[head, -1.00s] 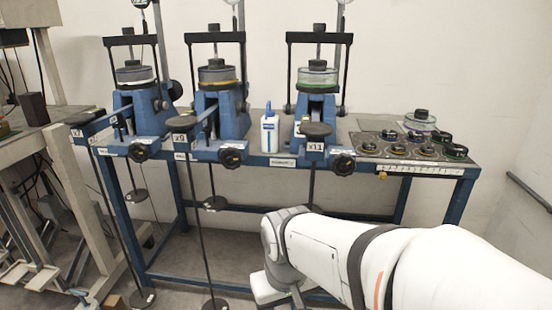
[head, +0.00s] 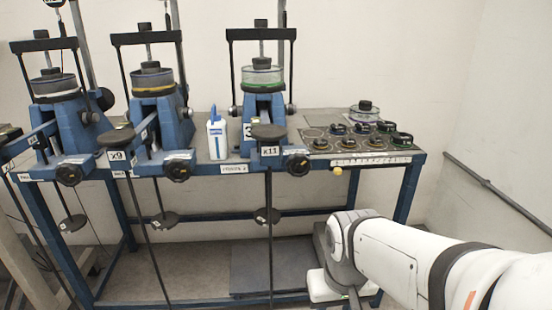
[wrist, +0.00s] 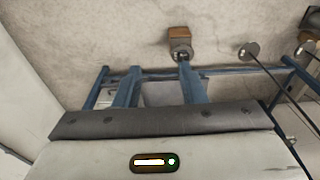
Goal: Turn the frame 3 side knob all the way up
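Frame 3 (head: 262,106) is the rightmost blue lever frame, with a green-ringed cell and a "3" label partly hidden by a hanger top. A black round knob (head: 298,165) sits at the bench front, right of the x11 tag. A smaller dark knob (head: 291,108) shows on the frame's right side; I cannot tell for sure which is the side knob. My gripper (head: 338,288) is low in front of the bench, well below and right of both knobs, touching nothing visible. Its fingers cannot be made out. The wrist view shows its housing (wrist: 160,150) but no knob.
A white-blue bottle (head: 217,138) stands between frames 2 and 3. Several dark ring weights (head: 362,129) lie on the bench's right end. Hanging rods with discs (head: 268,215) drop before the bench. A wall rail (head: 495,190) is at right.

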